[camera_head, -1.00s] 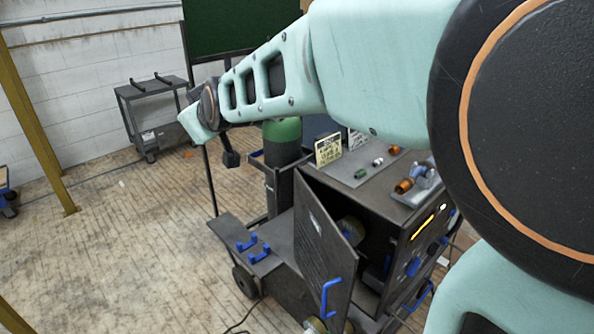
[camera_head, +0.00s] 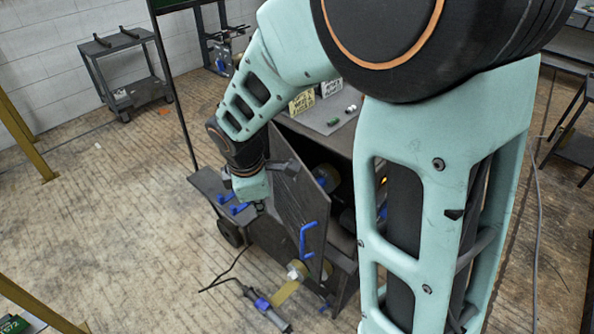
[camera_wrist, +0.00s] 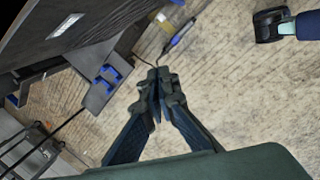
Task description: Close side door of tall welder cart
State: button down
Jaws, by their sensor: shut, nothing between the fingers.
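The tall welder cart (camera_head: 340,130) stands in the middle of the head view, partly hidden behind my arm. Its dark side door (camera_head: 292,190) stands open, with a blue handle (camera_head: 307,240) near its free edge. Part of the interior shows behind the door. My gripper (camera_head: 260,205) is at the left of the door, on its outer side; contact cannot be told. In the wrist view my gripper (camera_wrist: 157,88) has its fingers together and empty, with floor beyond. A dark panel (camera_wrist: 85,35) with a pale label fills the upper left there; whether it is the door is unclear.
Blue hooks (camera_head: 237,208) sit on the cart's low left shelf and also show in the wrist view (camera_wrist: 107,76). A tool with a cable (camera_head: 265,305) lies on the floor in front. A grey trolley (camera_head: 125,75) stands at the back left. Floor at left is clear.

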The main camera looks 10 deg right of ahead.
jog(key=s+d+f+n+g+h, duration=0.2)
jog(key=s+d+f, duration=0.1)
jog(key=s+d, duration=0.3)
jog(key=b, duration=0.2)
send_over(317, 242)
jog(key=s+a, duration=0.1)
jog(key=s, duration=0.2)
notch_tip(317, 242, down, 9)
jog(key=shift+s+a+f, duration=0.1)
jog(key=shift+s+a, duration=0.05)
jog(key=shift+n, duration=0.3)
